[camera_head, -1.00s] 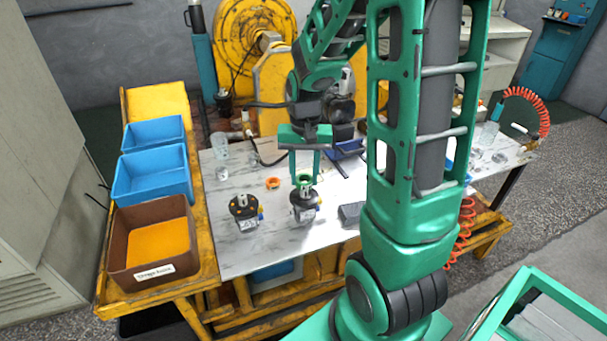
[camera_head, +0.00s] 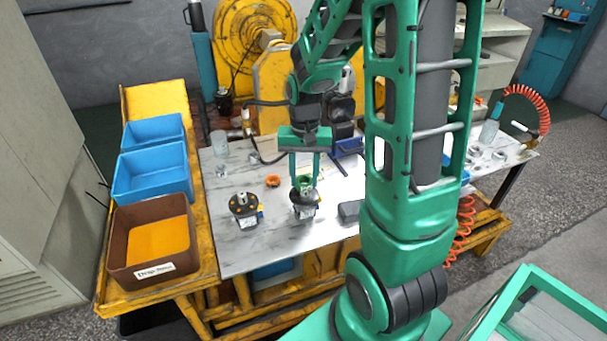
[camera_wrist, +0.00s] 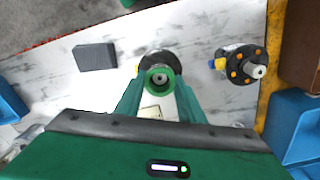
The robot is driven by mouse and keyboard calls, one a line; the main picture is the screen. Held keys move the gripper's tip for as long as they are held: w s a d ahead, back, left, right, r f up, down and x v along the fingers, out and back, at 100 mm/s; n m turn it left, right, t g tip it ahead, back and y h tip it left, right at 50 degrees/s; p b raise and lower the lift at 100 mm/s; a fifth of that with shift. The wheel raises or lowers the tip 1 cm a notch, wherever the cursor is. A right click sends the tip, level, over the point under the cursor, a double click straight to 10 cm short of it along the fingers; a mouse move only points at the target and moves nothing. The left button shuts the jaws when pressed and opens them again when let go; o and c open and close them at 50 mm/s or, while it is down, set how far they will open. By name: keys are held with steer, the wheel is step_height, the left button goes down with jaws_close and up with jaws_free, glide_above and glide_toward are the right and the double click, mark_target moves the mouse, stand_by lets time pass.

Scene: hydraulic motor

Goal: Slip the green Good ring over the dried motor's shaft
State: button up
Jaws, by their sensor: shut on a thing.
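The green ring (camera_wrist: 161,90) is held between the fingertips of my gripper (camera_head: 305,182), which is shut on it. Below it stands a dark motor (camera_head: 305,212), upright on the table. In the wrist view, the top of this motor (camera_wrist: 160,60) shows behind the ring, and a grey shaft tip shows through the ring's hole. The ring is at or just above the shaft's top; I cannot tell how far the shaft passes into it. A second motor (camera_head: 244,211) stands to the left, its bare shaft (camera_wrist: 259,71) visible in the wrist view.
An orange ring (camera_head: 272,181) lies behind the two motors. A dark grey block (camera_head: 350,210) lies right of the held ring. Blue bins (camera_head: 152,176) and a brown bin (camera_head: 122,232) stand at the left. Glassware (camera_head: 219,144) stands at the back left. The marble tabletop's front left is clear.

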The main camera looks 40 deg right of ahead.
steer(key=shift+f, duration=0.9)
steer(key=o, duration=1.1)
steer(key=shift+w+r, duration=0.1)
steer(key=shift+r, duration=2.95)
steer(key=shift+r, duration=0.1)
step_height(320, 180, up, 10)
steer(key=shift+r, duration=0.25)
